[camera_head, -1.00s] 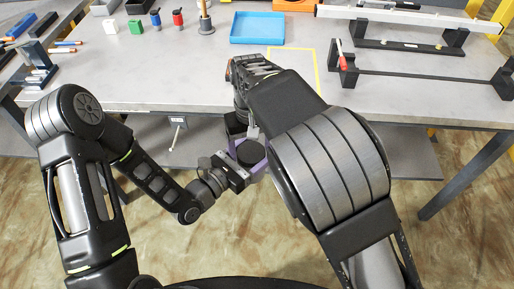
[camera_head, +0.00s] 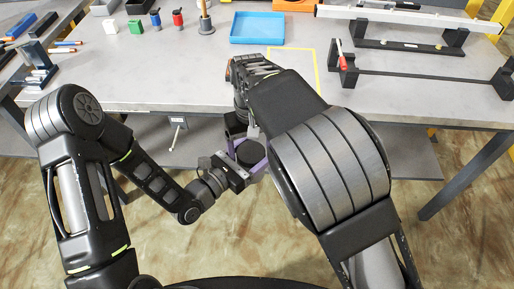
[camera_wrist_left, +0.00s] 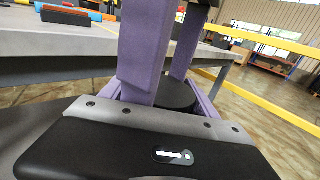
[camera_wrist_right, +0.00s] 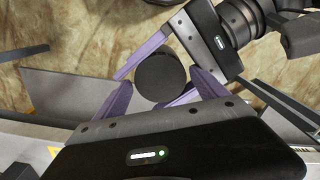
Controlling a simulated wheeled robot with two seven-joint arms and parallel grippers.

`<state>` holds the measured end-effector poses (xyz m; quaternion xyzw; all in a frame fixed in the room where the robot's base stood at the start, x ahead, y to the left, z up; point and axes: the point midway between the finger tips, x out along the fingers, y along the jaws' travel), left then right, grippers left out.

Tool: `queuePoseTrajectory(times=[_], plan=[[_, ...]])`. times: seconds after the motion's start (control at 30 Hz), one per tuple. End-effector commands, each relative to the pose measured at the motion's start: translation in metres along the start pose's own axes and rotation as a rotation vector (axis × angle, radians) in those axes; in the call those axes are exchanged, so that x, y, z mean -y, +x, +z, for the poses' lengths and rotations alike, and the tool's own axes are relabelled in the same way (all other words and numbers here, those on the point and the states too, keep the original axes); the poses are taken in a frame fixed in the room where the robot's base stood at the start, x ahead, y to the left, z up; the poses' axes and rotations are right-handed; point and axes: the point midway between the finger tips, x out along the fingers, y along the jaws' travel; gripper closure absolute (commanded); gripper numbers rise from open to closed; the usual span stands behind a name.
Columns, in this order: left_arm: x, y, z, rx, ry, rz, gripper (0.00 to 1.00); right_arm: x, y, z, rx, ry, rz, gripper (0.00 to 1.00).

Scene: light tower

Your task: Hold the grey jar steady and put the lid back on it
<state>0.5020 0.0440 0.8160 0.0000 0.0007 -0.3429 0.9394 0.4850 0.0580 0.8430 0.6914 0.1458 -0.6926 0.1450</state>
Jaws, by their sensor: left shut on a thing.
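A dark round-topped cylinder, the grey jar (camera_head: 251,151), is held off the table, in front of its near edge. My left gripper (camera_head: 247,156) is shut on it, with purple fingers on either side. The jar also shows in the left wrist view (camera_wrist_left: 178,93). In the right wrist view a flat dark disc (camera_wrist_right: 160,75) faces the camera; I cannot tell whether it is the lid or the jar's own top. My right gripper (camera_wrist_right: 158,90) is above the jar, its purple fingers spread apart around the disc. In the head view my right arm hides most of it.
The grey table (camera_head: 150,75) lies beyond both grippers. A lower shelf (camera_head: 400,160) sits under the table. The floor in front is clear.

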Motion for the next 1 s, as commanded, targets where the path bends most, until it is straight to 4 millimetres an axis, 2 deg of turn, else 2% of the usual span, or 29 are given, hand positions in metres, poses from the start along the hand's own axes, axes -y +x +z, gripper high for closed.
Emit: queuePoseTrajectory(times=[0.37, 0.7, 1.0], plan=[[0.001, 0.001, 0.001, 0.003, 0.001, -0.002, 1.0, 0.002, -0.003, 0.0, 0.0, -0.002, -0.003, 0.11], [0.0, 0.001, 0.001, 0.002, 0.0, -0.001, 1.0, 0.002, -0.041, 0.0, -0.002, -0.003, -0.005, 0.11], [0.0, 0.001, 0.001, 0.003, 0.001, -0.001, 1.0, 0.001, -0.045, 0.0, 0.0, 0.0, -0.002, 0.11]])
